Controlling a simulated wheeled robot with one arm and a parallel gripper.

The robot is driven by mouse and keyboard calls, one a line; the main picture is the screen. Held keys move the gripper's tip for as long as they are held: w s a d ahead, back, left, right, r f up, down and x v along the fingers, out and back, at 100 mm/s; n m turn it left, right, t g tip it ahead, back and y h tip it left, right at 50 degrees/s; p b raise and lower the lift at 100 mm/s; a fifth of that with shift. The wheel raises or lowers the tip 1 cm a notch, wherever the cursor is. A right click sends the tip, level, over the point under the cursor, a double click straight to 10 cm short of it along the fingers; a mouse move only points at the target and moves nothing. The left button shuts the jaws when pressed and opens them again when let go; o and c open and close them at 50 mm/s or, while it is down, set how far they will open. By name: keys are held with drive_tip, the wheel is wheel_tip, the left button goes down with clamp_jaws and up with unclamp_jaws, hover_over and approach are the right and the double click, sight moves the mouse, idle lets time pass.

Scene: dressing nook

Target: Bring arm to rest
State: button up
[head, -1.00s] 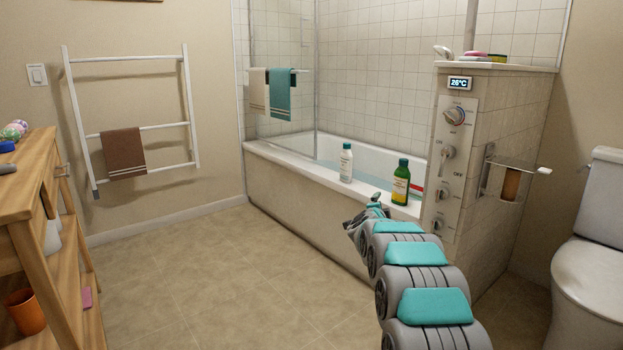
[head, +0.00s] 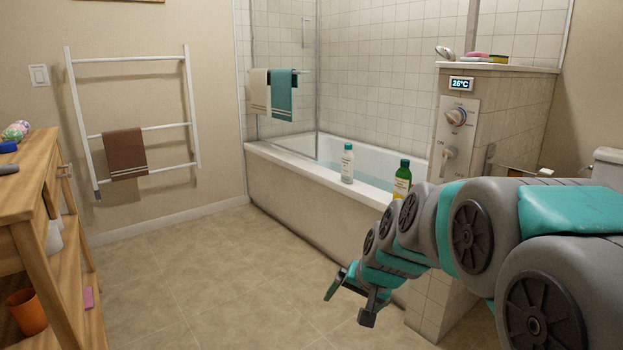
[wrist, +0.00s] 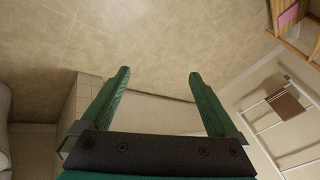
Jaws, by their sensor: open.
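My gripper (head: 349,292) is at the end of my arm, low over the floor in front of the bathtub in the head view. In the wrist view its two green fingers (wrist: 160,80) are spread apart with nothing between them. My arm bends in from the right side of the head view, with its tip pointing down and left. It hides the lower part of the control panel (head: 454,122) and most of the toilet (head: 607,158).
The bathtub (head: 290,190) carries a white bottle (head: 347,165) and a green bottle (head: 402,180) on its rim. A wooden shelf (head: 30,190) stands at the left. A towel rack (head: 130,60) is on the wall. The floor (head: 200,270) between is clear.

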drive_tip(key=s+d+f+n+g+h, duration=0.1)
drive_tip(key=s+d+g, duration=0.1)
drive_tip(key=s, duration=0.9)
drive_tip(key=s+d+f+n+g+h, duration=0.1)
drive_tip(key=s+d+f+g, duration=0.1)
drive_tip(key=s, duration=0.9)
drive_tip(key=s+d+f+n+g, duration=0.1)
drive_tip(key=s+d+n+g, duration=0.1)
drive_tip(key=s, duration=0.9)
drive_tip(key=shift+d+f+g+h, duration=0.25)
drive_tip(key=shift+d+g+h, duration=0.15)
drive_tip(key=shift+d+g, duration=0.15)
